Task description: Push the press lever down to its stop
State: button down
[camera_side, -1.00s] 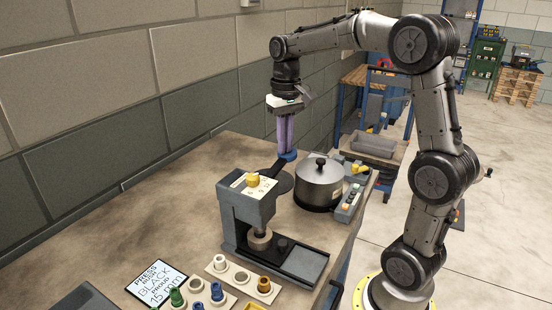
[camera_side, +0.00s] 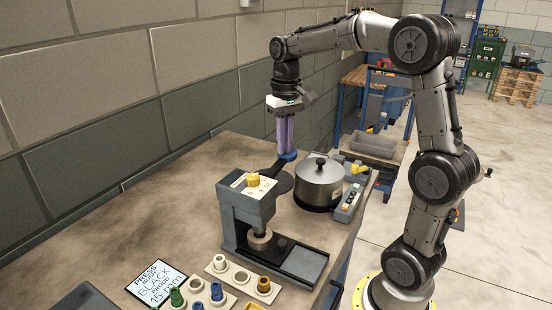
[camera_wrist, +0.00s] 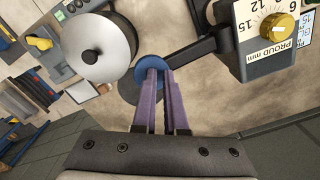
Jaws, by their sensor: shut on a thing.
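The press (camera_side: 240,210) stands on the bench, with a yellow knob (camera_side: 252,180) on its top plate. My gripper (camera_side: 286,150) points down with long purple fingers, shut on the blue knob. In the wrist view the fingertips (camera_wrist: 159,76) meet at the blue knob (camera_wrist: 150,66), and the lever (camera_wrist: 195,50) runs right to the press. A pale round part (camera_side: 260,240) sits under the press ram. The lever's stop cannot be made out.
A lidded steel pot (camera_side: 319,185) stands close right of the lever, with a control box (camera_side: 349,202) beyond it. A sign (camera_side: 157,284) and a rack of coloured bushes (camera_side: 241,277) lie in front. The block wall borders the bench behind. Bare bench lies left of the press.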

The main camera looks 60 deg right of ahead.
jog(key=shift+s+a+f, duration=0.1)
jog(key=shift+a+f, duration=0.05)
jog(key=shift+f, duration=0.2)
notch_tip(320, 180, up, 8)
dwell(0.6)
jog(key=shift+f, duration=0.1)
